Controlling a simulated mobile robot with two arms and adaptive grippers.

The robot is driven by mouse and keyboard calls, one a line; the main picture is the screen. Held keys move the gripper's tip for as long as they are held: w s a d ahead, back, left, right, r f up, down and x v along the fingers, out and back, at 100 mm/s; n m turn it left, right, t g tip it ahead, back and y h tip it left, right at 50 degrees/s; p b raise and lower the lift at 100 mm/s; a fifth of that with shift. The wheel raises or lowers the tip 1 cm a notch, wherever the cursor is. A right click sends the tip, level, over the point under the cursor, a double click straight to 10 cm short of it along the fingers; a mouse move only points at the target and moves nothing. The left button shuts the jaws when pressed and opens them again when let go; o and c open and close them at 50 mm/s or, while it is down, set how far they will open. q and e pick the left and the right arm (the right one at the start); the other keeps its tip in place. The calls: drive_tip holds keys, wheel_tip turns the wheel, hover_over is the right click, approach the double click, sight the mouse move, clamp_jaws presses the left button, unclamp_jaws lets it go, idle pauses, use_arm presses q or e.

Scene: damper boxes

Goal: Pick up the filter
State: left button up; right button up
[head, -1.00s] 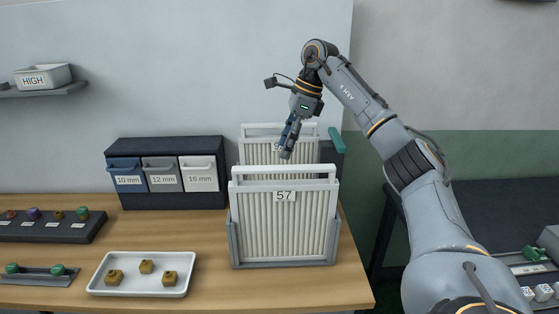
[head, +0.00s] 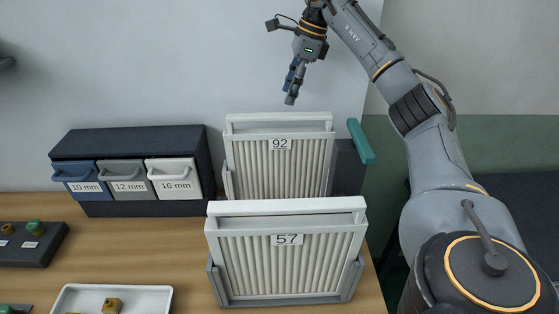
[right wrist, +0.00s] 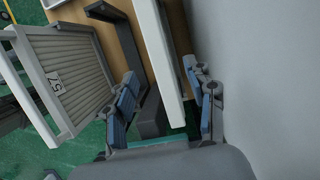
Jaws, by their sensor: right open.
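Two white pleated filters stand upright in grey holders on the table. The filter marked 57 (head: 285,262) is in front, and the filter marked 92 (head: 280,172) is behind it near the wall. My right gripper (head: 290,98) points down and appears just above the top bar of filter 92 in the head view. In the right wrist view its blue-padded fingers (right wrist: 167,97) are apart, with a white frame bar (right wrist: 158,50), apparently filter 92's, running between them. I cannot tell whether they touch it. Filter 57 (right wrist: 70,72) is to the left there. My left gripper is out of view.
A dark cabinet (head: 130,140) with drawers marked 10 mm, 12 mm and 16 mm stands left of the filters. A white tray (head: 150,295) with brass-coloured parts is at front left. A teal handle (head: 361,141) stands right of filter 92. The wall is close behind.

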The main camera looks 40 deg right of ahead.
hover_over(275, 131)
drive_tip(key=s+d, duration=0.2)
drive_tip(key=x, duration=0.3)
drive_tip(key=d+x, duration=0.1)
drive_tip(key=x, duration=0.1)
drive_tip(key=shift+s+f, duration=0.1)
drive_tip(key=shift+s, duration=0.2)
drive_tip(key=p+x, duration=0.2)
drive_tip(key=x, duration=0.2)
drive_tip(key=shift+w, duration=0.1)
drive_tip(key=p+x, duration=0.1)
drive_tip(key=x, duration=0.1)
drive_tip(key=shift+a+f, duration=0.1)
drive_tip(key=shift+f, duration=0.2)
drive_tip(key=shift+w+f, duration=0.15)
drive_tip(key=shift+f, duration=0.35)
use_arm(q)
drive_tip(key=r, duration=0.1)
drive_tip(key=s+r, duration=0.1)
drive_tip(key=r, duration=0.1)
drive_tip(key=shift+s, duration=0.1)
use_arm(e)
clamp_jaws()
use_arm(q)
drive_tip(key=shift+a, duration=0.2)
use_arm(e)
drive_tip(key=shift+r, duration=0.15)
